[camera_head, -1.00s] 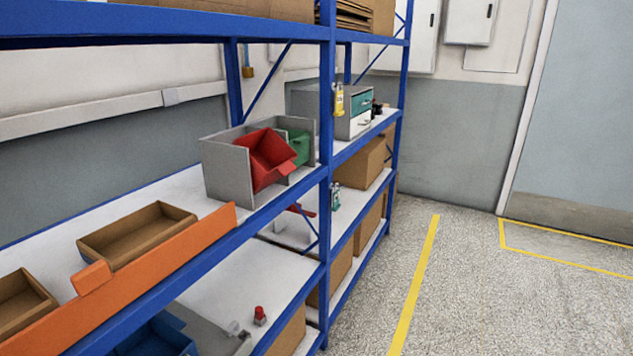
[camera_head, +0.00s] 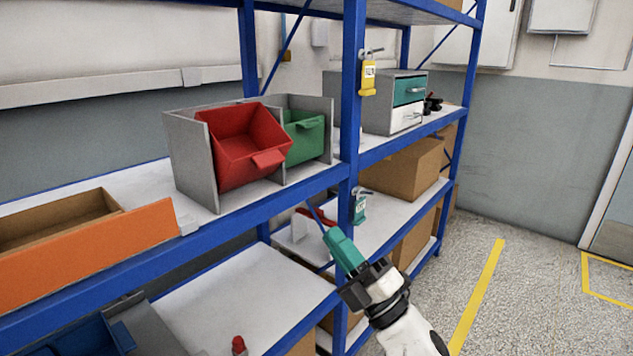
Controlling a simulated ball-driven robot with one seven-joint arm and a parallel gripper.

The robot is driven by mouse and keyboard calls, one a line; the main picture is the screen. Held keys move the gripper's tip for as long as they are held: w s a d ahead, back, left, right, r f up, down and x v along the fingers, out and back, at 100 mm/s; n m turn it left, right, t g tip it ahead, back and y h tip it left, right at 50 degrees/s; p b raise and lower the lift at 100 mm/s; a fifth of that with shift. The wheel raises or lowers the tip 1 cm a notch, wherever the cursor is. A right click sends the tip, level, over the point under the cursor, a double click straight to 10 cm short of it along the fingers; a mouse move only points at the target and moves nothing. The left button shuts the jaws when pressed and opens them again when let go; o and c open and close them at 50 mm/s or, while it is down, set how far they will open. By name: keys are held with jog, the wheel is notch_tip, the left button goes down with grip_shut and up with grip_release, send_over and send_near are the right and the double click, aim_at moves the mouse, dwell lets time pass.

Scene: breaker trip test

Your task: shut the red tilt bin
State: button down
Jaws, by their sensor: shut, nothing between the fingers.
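The red tilt bin (camera_head: 240,143) sits in the left bay of a grey housing (camera_head: 188,160) on the upper shelf. It is tilted forward, with its open top and inside showing and its front lip sticking out. The green bin (camera_head: 304,138) is in the bay to its right and looks more upright. My gripper (camera_head: 338,243) has teal fingers and is shut and empty. It is in front of the shelf, below and to the right of the red bin, apart from it.
A blue rack post (camera_head: 350,120) stands right of the housing, with a yellow tag (camera_head: 367,78) hanging on it. A drawer unit (camera_head: 388,104) stands beyond it. An orange-fronted box (camera_head: 95,245) is at left. Floor is free at right.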

aim_at(276, 164)
jog(key=w+a+r+n+g+y+p, duration=0.1)
jog(key=w+a+r, duration=0.6)
jog(key=a+r, duration=0.1)
jog(key=shift+a+r+n, duration=0.3)
jog(key=shift+a+r, duration=0.05)
jog(key=shift+a, duration=0.3)
jog(key=shift+r+p, duration=0.15)
jog(key=shift+p, duration=0.35)
